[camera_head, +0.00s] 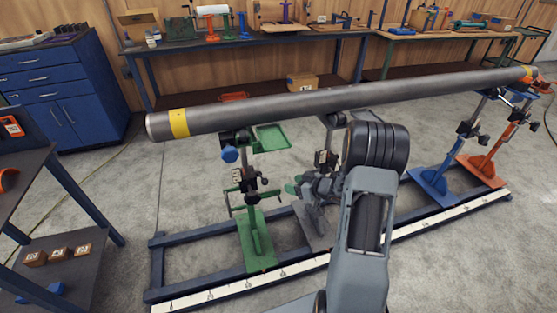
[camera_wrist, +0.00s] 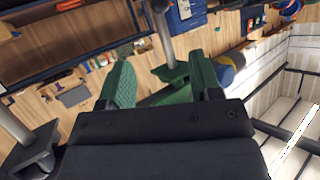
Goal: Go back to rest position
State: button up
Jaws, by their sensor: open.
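My gripper (camera_head: 297,185) is low beside the green stand (camera_head: 257,235), behind my arm in the head view. In the wrist view its two green-padded fingers (camera_wrist: 162,76) are spread apart. A grey rod and a green bracket (camera_wrist: 172,72) show beyond the gap. I see nothing clamped between the pads, and cannot tell how close the bracket is to them. The long grey pipe (camera_head: 300,103) with yellow bands lies across the stands, above and behind my gripper.
A grey stand (camera_head: 313,232) is close to my gripper, partly hidden. Blue (camera_head: 433,185) and orange (camera_head: 483,168) stands are to the right on the blue rail frame (camera_head: 155,262). A dark table (camera_head: 25,170) is at left.

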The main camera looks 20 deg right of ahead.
jog(key=s+d+f+m+g+h, duration=0.2)
jog(key=s+d+f+m+h, duration=0.15)
jog(key=d+h, duration=0.4)
jog(key=s+d+r+m+g+h+p, duration=0.1)
jog(key=s+d+r+g+h+p, duration=0.1)
jog(key=s+r+g+h, duration=0.15)
jog(key=s+a+r+y+p, duration=0.1)
jog(key=s+a+r+p, duration=0.1)
jog(key=s+a+r, duration=0.2)
jog(key=s+a+r+g+y+p, duration=0.1)
jog(key=s+a+r+p, duration=0.2)
jog(key=a+r, duration=0.6)
jog(key=s+a+r+y+p, duration=0.1)
jog(key=s+a+r+p, duration=0.1)
jog(key=s+a+r, duration=0.5)
notch_tip(320, 180, up, 6)
jog(key=shift+s+a+r+m, duration=0.15)
jog(key=shift+s+a+m, duration=0.1)
jog(key=shift+m, duration=0.2)
jog(key=shift+g, duration=0.25)
